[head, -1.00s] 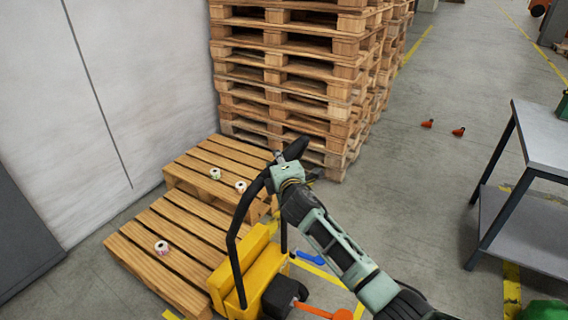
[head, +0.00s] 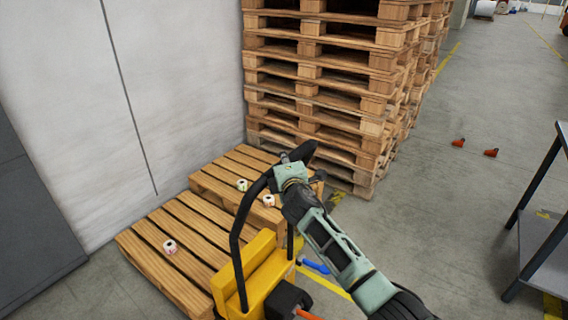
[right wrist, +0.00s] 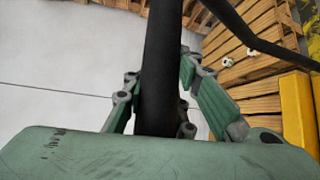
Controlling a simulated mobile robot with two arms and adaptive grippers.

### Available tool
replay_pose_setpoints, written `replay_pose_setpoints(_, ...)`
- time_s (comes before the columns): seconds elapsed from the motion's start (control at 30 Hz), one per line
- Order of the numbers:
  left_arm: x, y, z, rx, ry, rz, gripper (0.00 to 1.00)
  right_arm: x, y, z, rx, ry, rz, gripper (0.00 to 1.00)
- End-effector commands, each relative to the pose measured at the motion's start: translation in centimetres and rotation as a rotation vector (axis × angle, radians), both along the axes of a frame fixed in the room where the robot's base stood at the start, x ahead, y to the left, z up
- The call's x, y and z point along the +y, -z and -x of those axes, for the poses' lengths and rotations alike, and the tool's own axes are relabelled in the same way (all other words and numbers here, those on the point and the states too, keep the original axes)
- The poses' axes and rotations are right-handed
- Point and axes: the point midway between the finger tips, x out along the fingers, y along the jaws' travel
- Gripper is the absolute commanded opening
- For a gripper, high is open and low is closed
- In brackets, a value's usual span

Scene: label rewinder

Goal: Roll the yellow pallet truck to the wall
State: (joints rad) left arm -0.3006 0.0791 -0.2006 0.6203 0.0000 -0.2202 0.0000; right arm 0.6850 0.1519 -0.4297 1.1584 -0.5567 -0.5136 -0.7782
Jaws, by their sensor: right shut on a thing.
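The yellow pallet truck (head: 262,274) stands at the bottom middle of the head view, with a black looped handle (head: 239,231) rising from it. Its forks are hidden beside the low wooden pallets. My right gripper (head: 287,170) is shut on the upper part of the handle. In the right wrist view the black handle bar (right wrist: 161,70) runs between the green fingers (right wrist: 165,105). The pale wall (head: 175,90) is at the left and behind the pallets. My left gripper is not in view.
Two low pallets (head: 185,235) carry several small label rolls (head: 170,247). A tall pallet stack (head: 320,75) stands behind them. A table (head: 545,235) is at the right edge. Two small orange things (head: 491,153) lie on the floor. Open grey floor (head: 430,215) lies between.

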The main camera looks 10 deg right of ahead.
Motion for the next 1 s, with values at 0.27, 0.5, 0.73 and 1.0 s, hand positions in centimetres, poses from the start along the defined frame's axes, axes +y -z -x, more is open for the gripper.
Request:
replay_pose_setpoints(0.27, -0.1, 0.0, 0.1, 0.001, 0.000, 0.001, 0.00, 0.0, -0.2, 0.0, -0.003, -0.001, 0.007, 0.31)
replay_pose_setpoints(0.5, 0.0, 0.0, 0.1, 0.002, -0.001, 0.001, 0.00, -0.1, -0.1, 0.0, -0.001, 0.001, 0.003, 0.43)
replay_pose_setpoints(0.73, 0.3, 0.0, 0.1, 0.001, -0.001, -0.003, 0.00, -0.1, 0.0, 0.1, 0.001, 0.002, 0.002, 0.43)
replay_pose_setpoints(1.0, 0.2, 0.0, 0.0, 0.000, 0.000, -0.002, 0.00, 0.0, -0.2, 2.3, 0.000, 0.003, 0.002, 0.43)
